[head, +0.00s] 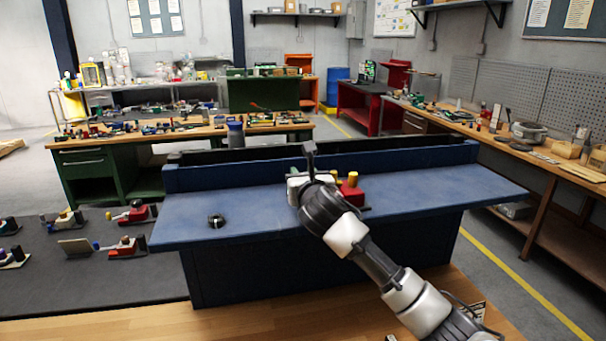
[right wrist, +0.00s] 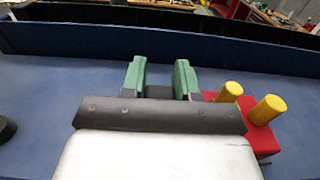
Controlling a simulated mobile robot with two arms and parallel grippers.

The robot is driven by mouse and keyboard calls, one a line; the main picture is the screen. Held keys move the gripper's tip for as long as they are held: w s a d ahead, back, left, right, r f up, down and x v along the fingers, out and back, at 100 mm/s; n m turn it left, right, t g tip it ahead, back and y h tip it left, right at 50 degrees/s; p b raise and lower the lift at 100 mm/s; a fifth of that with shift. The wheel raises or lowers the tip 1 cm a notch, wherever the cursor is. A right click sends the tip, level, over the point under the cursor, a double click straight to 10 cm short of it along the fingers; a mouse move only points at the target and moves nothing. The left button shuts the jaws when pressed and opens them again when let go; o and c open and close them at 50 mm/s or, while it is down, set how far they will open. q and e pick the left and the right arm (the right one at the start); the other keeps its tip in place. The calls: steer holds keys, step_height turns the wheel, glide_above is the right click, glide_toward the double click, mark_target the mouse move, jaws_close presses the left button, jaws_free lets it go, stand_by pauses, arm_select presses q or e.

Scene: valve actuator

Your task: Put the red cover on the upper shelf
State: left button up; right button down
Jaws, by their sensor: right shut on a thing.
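A red block with two yellow pegs (right wrist: 262,135) sits on the blue bench just right of my right gripper (right wrist: 160,80) in the right wrist view. It also shows in the head view (head: 351,193), partly behind my right arm; I cannot tell whether it is the red cover. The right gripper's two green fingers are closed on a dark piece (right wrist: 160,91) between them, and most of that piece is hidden. My left gripper is not in view. I cannot tell which ledge is the upper shelf.
The blue bench (head: 250,200) has a raised back wall. A small black ring-shaped part (head: 216,221) lies at its left. Several valve assemblies rest on the dark mat at the left. A grey-blue container (head: 235,134) stands behind. The bench's right half is clear.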

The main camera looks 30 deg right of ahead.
steer(key=c, duration=0.8)
jaws_free()
steer(key=shift+s+f, duration=0.1)
steer(key=shift+c, duration=0.2)
steer(key=shift+s+a+b, duration=0.15)
steer(key=shift+s+b, duration=0.2)
steer(key=shift+s, duration=0.05)
steer(key=b+v, duration=0.4)
steer(key=v, duration=0.7)
steer(key=shift+b, duration=0.3)
